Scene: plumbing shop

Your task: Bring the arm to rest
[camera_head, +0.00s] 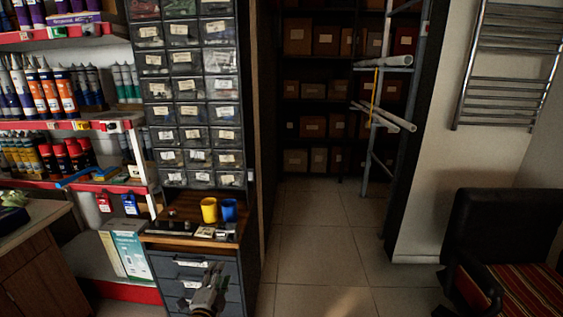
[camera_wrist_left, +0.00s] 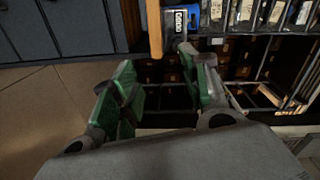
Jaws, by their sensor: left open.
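My left gripper (camera_head: 212,286) shows at the bottom of the head view, in front of the grey drawers below the small counter. In the left wrist view its two green-padded fingers (camera_wrist_left: 160,92) stand apart with nothing between them. It is open and empty. My right gripper is in neither view.
A yellow cup (camera_head: 209,210) and a blue cup (camera_head: 229,210) stand on the counter (camera_head: 180,207) above the drawers (camera_head: 185,270). Shelves of tubes (camera_head: 50,90) are at left. A black chair (camera_head: 505,235) stands at right. The tiled floor (camera_head: 325,240) between is clear.

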